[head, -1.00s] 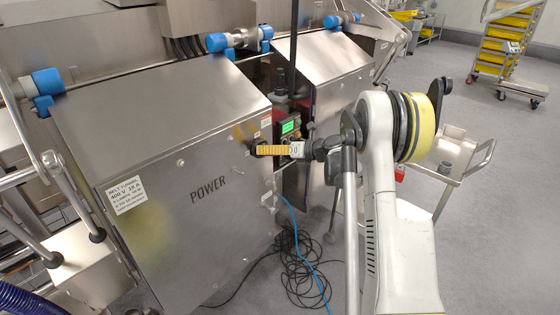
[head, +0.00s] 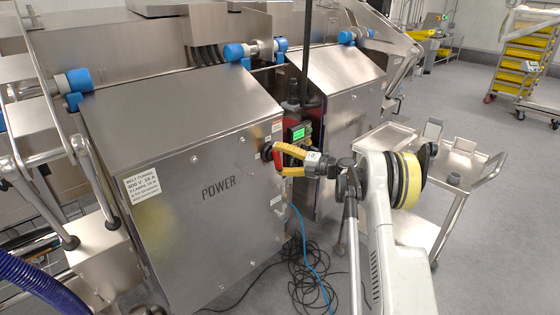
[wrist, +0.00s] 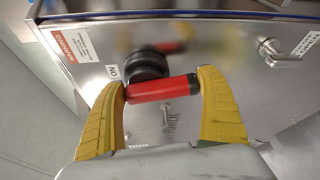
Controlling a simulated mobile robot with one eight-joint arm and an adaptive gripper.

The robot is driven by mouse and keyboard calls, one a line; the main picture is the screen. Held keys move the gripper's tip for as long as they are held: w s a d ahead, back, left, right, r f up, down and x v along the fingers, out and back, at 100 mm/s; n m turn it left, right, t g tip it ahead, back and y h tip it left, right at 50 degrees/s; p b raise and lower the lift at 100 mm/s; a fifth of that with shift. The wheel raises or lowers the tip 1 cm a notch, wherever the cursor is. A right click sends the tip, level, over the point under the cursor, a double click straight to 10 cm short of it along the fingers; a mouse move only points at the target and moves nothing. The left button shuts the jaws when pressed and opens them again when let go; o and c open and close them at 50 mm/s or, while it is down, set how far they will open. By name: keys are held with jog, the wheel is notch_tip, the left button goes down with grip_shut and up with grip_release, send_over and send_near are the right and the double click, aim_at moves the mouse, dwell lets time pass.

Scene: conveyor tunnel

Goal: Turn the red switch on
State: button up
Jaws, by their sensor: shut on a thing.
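The red switch is a red bar handle (wrist: 163,88) on a round black base (wrist: 147,62), mounted on the steel POWER cabinet (head: 170,235). In the wrist view the bar lies nearly level between the two yellow fingers of my gripper (wrist: 160,86). The fingers are shut on it, one at each end.
Black and blue cables (head: 312,285) lie on the floor below. A second steel cabinet (head: 345,85) stands to the right. A steel cart (head: 465,160) is right of my arm. A silver latch (wrist: 270,50) is near the switch.

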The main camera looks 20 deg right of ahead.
jog(key=shift+a+f+m+t, duration=0.1)
jog(key=shift+m+t, duration=0.2)
jog(key=shift+m, duration=0.6)
jog(key=o, duration=1.2)
jog(key=shift+s, duration=0.1)
jog(key=v, duration=1.2)
jog(key=shift+f, duration=0.2)
